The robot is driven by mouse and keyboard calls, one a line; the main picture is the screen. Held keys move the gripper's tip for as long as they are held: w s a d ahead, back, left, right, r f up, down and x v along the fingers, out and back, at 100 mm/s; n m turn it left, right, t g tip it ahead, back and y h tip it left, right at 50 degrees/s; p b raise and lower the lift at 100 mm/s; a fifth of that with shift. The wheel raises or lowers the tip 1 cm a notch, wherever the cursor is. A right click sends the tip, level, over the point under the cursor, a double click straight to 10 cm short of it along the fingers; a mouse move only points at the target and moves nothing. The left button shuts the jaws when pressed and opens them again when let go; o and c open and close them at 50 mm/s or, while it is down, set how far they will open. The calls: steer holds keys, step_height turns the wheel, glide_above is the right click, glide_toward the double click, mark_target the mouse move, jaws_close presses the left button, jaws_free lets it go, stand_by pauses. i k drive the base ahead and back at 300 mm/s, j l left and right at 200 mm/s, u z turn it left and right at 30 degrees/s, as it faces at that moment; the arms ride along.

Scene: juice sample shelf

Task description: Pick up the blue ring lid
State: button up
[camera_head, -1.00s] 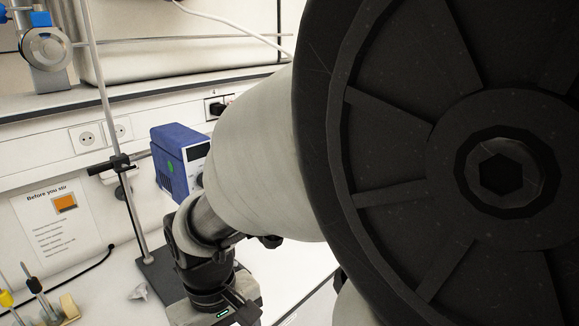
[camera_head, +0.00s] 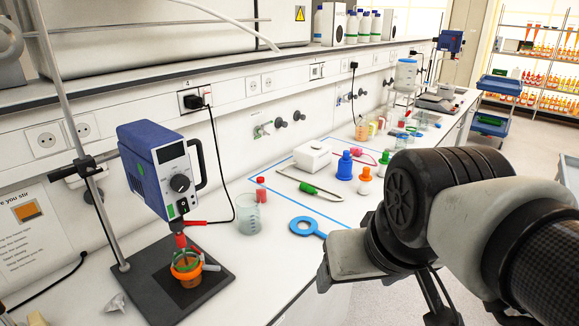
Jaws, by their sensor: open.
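The tab's end is close to my pale wrist housing in the picture. My gripper (camera_head: 442,300) shows only partly, as dark fingers below the wrist at the lower right. It is open, with nothing seen between the fingers. It is well right of the ring and apart from it.
A blue bottle (camera_head: 344,166), a white box (camera_head: 312,156) and green-handled tool (camera_head: 308,188) lie farther back.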

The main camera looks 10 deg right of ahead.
mark_target(293, 226)
steer(key=i+l+z, duration=0.1)
steer(key=i+l, duration=0.35)
steer(key=l, duration=0.2)
steer(key=i+l+z, duration=0.1)
steer(key=i+l, duration=0.4)
steer(key=l, duration=0.15)
